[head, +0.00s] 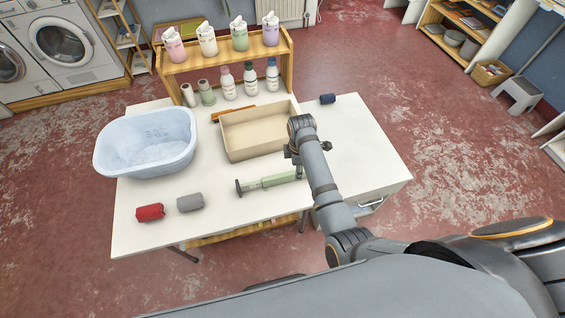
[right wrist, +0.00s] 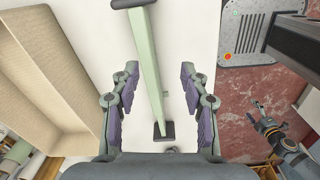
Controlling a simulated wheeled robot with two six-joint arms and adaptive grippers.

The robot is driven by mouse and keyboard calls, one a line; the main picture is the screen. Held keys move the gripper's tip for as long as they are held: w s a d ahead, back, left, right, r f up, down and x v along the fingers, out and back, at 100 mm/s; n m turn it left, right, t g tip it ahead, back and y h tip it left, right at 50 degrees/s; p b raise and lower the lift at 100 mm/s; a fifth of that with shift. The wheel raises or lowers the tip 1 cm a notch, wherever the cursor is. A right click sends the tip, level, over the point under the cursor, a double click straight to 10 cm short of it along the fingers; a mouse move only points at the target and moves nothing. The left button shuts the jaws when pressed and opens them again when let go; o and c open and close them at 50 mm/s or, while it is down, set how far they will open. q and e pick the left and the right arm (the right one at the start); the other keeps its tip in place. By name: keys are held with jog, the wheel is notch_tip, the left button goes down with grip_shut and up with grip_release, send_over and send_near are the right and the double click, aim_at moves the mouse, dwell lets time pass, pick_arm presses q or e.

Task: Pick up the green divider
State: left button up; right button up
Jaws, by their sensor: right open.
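The green divider (head: 268,182) is a pale green bar with dark end plates. It lies on the white table in front of the beige tray. In the right wrist view the divider (right wrist: 148,65) runs lengthwise between the fingers of my right gripper (right wrist: 158,88). The right gripper is open, with one finger on each side of the bar, and seems not to touch it. In the head view my right gripper (head: 296,160) is above the divider's right end and partly hides it. My left gripper (right wrist: 258,112) appears small at the right of the wrist view; its fingers are unclear.
The beige tray (head: 240,148) is just behind the divider. A blue basin (head: 120,150) stands at left. Red (head: 150,212) and grey (head: 190,203) rolls lie in front, a dark blue roll (head: 327,98) behind right. A wooden shelf (head: 200,64) holds bottles.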

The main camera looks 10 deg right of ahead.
aim_at(290, 173)
jog(key=w+a+r+n, duration=0.1)
jog(key=w+r, duration=0.1)
jog(key=shift+w+a+r+n, duration=0.1)
jog(key=shift+w+a+n, duration=0.2)
jog(key=shift+a+n, duration=0.1)
jog(key=f, duration=0.4)
jog(key=shift+s+d+f, duration=0.1)
jog(key=shift+s+f, duration=0.15)
jog(key=shift+f, duration=0.1)
jog(key=shift+w+f, duration=0.1)
jog(key=shift+f, duration=0.25)
jog(key=f, duration=0.5)
jog(key=shift+a+p, duration=0.2)
jog(key=shift+p, duration=0.1)
pick_arm(q)
jog(key=shift+w+d+r, duration=0.1)
jog(key=shift+w+r, duration=0.4)
jog(key=shift+w, duration=0.3)
pick_arm(e)
grip_shut()
